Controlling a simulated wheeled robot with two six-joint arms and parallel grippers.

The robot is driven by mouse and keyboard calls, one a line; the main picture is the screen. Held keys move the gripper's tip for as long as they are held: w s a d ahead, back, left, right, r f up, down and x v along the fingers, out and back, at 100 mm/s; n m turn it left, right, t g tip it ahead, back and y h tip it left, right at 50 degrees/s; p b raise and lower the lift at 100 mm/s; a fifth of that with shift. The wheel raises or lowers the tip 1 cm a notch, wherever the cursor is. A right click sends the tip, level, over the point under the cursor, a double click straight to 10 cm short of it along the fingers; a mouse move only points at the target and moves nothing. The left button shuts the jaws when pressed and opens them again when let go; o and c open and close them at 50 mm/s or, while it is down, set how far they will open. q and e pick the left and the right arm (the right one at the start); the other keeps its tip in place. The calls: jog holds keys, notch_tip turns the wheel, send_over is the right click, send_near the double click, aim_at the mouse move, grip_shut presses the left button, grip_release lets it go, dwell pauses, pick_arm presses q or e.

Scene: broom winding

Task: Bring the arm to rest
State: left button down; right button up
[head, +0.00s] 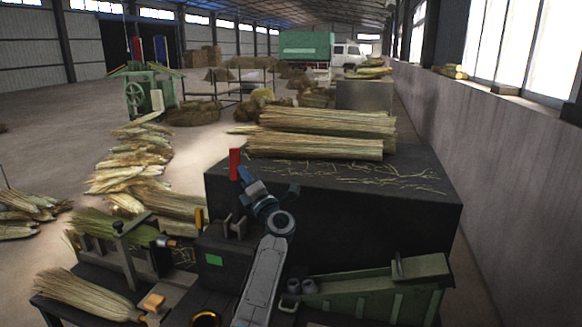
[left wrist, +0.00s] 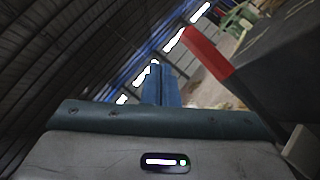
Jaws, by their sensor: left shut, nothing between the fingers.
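My left arm reaches up from the bottom middle of the head view. Its left gripper (head: 246,175) is shut and empty, held over the front left corner of the black worktable (head: 330,225). In the left wrist view the blue fingers of the left gripper (left wrist: 160,84) lie together with nothing between them. A red upright bar (head: 234,163) stands just left of the fingertips in the head view. The red bar (left wrist: 208,55) is right of the fingers in the left wrist view and looks apart from them. My right gripper is not in view.
Straw bundles (head: 315,146) lie at the back of the worktable. A green machine (head: 380,290) is at lower right. A bench holding a broom head (head: 82,290) and a clamp frame (head: 125,245) is at lower left. A grey wall (head: 470,140) runs along the right.

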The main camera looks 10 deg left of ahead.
pick_arm(q)
jog(key=s+d+f+m+h, duration=0.5)
jog(key=s+f+m+h, duration=0.6)
jog(key=f+m, duration=0.25)
jog(key=s+d+f+m+h, duration=0.4)
jog(key=s+f+m+h, duration=0.65)
jog(key=f+m, duration=0.35)
jog(key=s+a+f+m+g+y, duration=0.2)
jog(key=s+a+f+g, duration=0.15)
jog(key=s, duration=0.75)
jog(key=s+a+f+m+g+y, duration=0.25)
jog(key=s+g, duration=0.25)
jog(key=s, duration=0.6)
jog(key=s+a+f+m+g+y, duration=0.1)
jog(key=s+a+f+m+g, duration=0.2)
jog(key=s, duration=0.8)
notch_tip(320, 180, down, 32)
jog(key=s+a+n+g+b, duration=0.1)
jog(key=a+n+g+b, duration=0.1)
jog(key=s+f+g+b, duration=0.1)
jog(key=s+f, duration=1.7)
jog(key=f, duration=0.3)
jog(key=shift+s+a+f+b, duration=0.3)
jog(key=shift+s+a+b, duration=0.05)
jog(key=shift+a+b, duration=0.1)
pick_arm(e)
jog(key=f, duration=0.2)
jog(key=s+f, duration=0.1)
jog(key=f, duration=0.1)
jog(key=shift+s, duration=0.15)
